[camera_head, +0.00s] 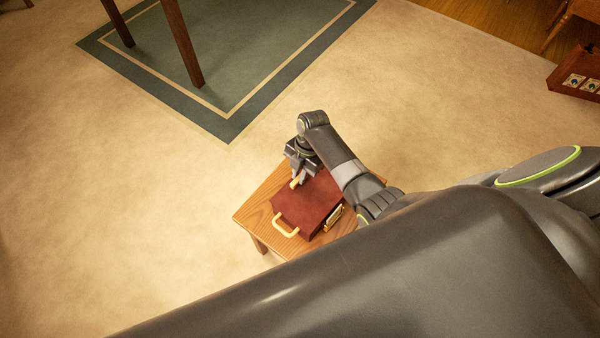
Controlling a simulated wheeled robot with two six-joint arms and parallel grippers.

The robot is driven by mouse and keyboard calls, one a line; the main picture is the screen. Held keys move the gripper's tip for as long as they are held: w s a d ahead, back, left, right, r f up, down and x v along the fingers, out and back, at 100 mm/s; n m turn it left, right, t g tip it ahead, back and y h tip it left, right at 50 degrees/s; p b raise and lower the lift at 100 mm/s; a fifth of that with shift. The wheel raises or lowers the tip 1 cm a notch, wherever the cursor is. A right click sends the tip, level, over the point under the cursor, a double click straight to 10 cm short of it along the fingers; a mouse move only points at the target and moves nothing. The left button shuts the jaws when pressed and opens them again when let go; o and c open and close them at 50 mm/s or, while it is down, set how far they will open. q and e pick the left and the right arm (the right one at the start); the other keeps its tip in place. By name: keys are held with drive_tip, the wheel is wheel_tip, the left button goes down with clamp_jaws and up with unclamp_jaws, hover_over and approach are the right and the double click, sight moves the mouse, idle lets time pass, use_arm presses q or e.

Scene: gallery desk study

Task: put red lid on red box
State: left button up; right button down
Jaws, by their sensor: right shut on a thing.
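A dark red box (306,213) is on a small wooden table. A cream handle (285,227) sticks out at its lower left, and pale pieces show at its right side. Its top looks covered by a flat dark red panel, seemingly the red lid (318,195). I cannot tell whether the lid rests fully on the box or is just above it. My right gripper (298,180) is at the upper left of the red panel, shut on a pale yellow part that looks like the lid's handle. My arm hides the far right of the panel. My left gripper is not in view.
The small wooden table (254,212) has bare top at its left edge. A green rug (235,70) with dark table legs lies beyond. A dark red crate (577,78) with picture labels stands at the far right. Beige floor is clear between.

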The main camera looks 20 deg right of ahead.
drive_tip(key=c, duration=1.3)
unclamp_jaws()
drive_tip(key=shift+c, duration=0.2)
drive_tip(key=p+v, duration=0.2)
drive_tip(key=v, duration=1.5)
drive_tip(key=shift+r, duration=0.2)
drive_tip(key=shift+w+d, duration=0.1)
